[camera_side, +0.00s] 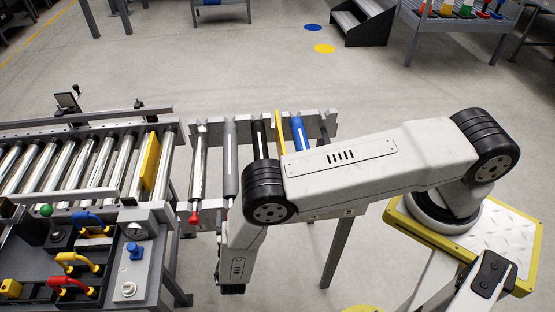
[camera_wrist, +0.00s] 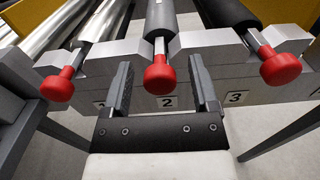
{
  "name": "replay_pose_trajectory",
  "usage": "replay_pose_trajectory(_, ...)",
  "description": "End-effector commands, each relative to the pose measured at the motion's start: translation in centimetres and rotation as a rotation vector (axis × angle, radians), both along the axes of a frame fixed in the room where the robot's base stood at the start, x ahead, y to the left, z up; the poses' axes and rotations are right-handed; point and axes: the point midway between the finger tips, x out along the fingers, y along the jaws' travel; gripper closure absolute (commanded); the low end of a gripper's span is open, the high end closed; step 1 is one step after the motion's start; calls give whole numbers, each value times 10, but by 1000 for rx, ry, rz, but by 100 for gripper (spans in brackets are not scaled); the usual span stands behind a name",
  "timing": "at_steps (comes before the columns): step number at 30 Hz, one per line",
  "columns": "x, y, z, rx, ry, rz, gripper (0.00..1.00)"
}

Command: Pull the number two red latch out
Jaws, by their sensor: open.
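In the wrist view three red latches show on the front of a grey rail. The number two red latch (camera_wrist: 159,76) is in the middle, above a plate marked 2 (camera_wrist: 167,102). My gripper (camera_wrist: 160,85) is open, with one finger on each side of this latch and no visible contact. The number three latch (camera_wrist: 281,68) is to the right, and another red latch (camera_wrist: 58,85) is to the left. In the side view my gripper (camera_side: 232,287) hangs low in front of the rail, its fingers mostly hidden. The leftmost red latch (camera_side: 194,218) shows there; the number two latch is hidden by my arm.
Rollers in steel, grey (camera_side: 230,158), black and blue (camera_side: 300,134) lie across the rail stand. A roller conveyor (camera_side: 75,165) stands to the left. A control panel with coloured handles (camera_side: 75,265) is at the lower left. Open floor lies beyond the stand.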

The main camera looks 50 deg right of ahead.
Motion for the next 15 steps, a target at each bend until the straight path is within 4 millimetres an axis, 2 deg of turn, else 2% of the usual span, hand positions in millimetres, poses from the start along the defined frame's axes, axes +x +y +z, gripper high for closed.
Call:
replay_pose_trajectory(4,0,0,0,0,0,0,24)
replay_pose_trajectory(11,0,0,0,0,0,0,97)
replay_pose_trajectory(12,0,0,0,0,0,0,100)
replay_pose_trajectory(15,-1,1,0,0,0,0,100)
